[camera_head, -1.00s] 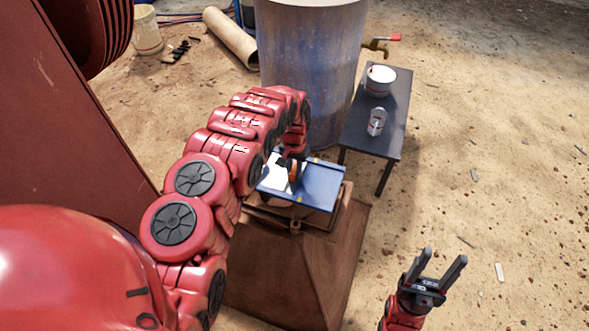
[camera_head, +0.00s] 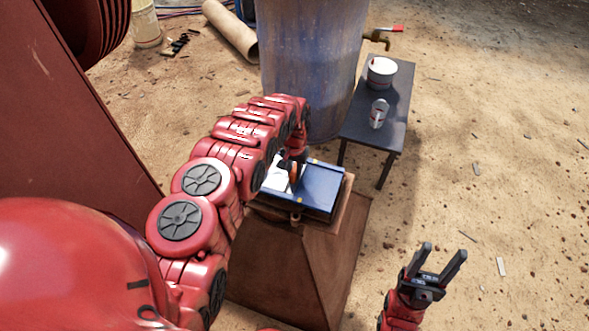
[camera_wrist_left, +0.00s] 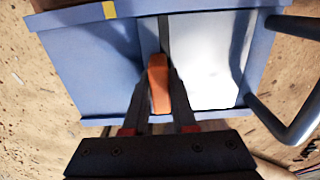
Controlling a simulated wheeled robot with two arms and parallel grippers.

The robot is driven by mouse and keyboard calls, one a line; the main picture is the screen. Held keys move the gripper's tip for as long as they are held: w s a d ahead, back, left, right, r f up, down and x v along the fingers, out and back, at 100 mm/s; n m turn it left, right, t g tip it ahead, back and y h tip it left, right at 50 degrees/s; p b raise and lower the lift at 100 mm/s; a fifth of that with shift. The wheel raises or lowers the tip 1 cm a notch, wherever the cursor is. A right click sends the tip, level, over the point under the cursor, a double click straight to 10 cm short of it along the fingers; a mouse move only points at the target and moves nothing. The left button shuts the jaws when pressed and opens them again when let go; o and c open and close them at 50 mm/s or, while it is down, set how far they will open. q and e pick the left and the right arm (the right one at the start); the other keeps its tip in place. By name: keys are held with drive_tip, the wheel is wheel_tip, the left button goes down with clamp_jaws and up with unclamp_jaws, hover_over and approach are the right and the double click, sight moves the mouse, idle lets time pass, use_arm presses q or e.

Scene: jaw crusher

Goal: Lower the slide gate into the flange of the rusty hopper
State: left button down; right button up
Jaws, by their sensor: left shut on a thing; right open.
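The slide gate (camera_head: 321,186) is a blue plate with a white patch and small yellow marks. It lies over the top of the rusty hopper (camera_head: 285,262), close to its flange (camera_head: 340,206). I cannot tell whether it is fully inside the flange. My left gripper (camera_head: 293,168) is shut on the gate's orange handle. In the left wrist view the orange handle (camera_wrist_left: 159,84) sits between the fingers, with the blue plate (camera_wrist_left: 95,65) behind it. My right gripper (camera_head: 437,265) is open and empty, to the right of the hopper. My left arm hides part of the flange.
A large blue-grey drum (camera_head: 312,70) stands behind the hopper. Sandy ground on the right is mostly clear, with small debris.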

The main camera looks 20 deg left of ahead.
use_arm(q)
drive_tip(key=shift+w+f+b, duration=0.1)
drive_tip(key=shift+f+b, duration=1.15)
drive_tip(key=shift+f, duration=1)
drive_tip(key=c, duration=0.6)
unclamp_jaws()
drive_tip(key=shift+c, duration=0.2)
drive_tip(key=shift+f, duration=0.1)
